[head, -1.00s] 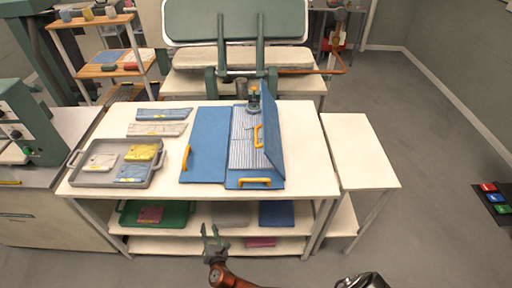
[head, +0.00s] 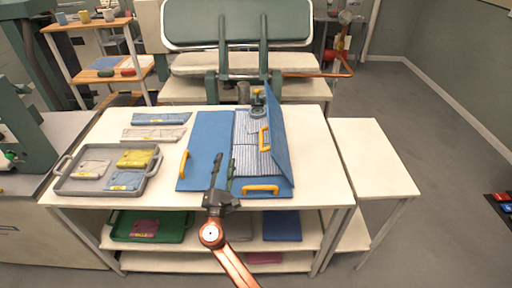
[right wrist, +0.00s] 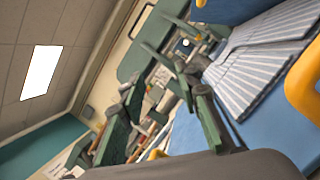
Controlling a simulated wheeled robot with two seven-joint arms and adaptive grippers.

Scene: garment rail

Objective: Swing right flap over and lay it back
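The blue folding board lies on the white table. Its right flap (head: 278,135) stands steeply raised along the right side, with a yellow handle (head: 264,139) on its left face. A striped grey-blue garment (head: 246,155) lies on the middle panel and also shows in the right wrist view (right wrist: 260,60). The left flap (head: 205,145) lies flat, and the front flap has a yellow handle (head: 262,190). My right gripper (head: 223,168) is open and empty over the board's front left part, left of the raised flap and apart from it. My left gripper is out of view.
A grey tray (head: 60,186) with folded cloths stands at the table's left. Folded cloths (head: 155,134) lie behind it. A small bare side table (head: 372,160) stands to the right. A green press (head: 238,25) stands behind the table.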

